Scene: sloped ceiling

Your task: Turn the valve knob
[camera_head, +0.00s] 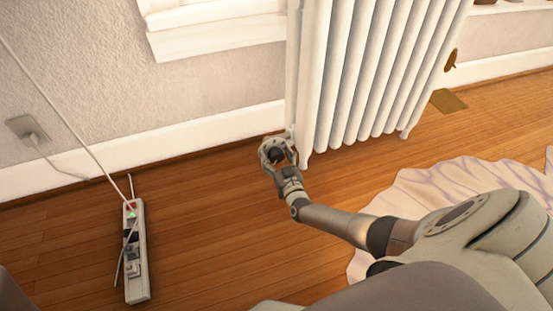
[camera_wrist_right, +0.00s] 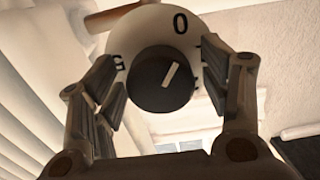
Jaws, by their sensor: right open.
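The valve knob is a dark round knob with a light pointer line, on a white dial with a 0 at its top; it shows in the right wrist view (camera_wrist_right: 165,78) and, small, in the head view (camera_head: 276,155). It sits low at the left end of the white radiator (camera_head: 365,75). The pointer line tilts up and to the right, toward the 0. My right gripper (camera_head: 277,152) is open, with its fingers on either side of the dial in the wrist view (camera_wrist_right: 170,105). I cannot tell whether they touch it. My left gripper is not in view.
A white power strip (camera_head: 136,250) with plugs and cords lies on the wooden floor at the left. A wall socket (camera_head: 27,128) is at the far left. A pale rumpled cloth or rug (camera_head: 415,190) lies below the radiator at right. Floor between strip and radiator is clear.

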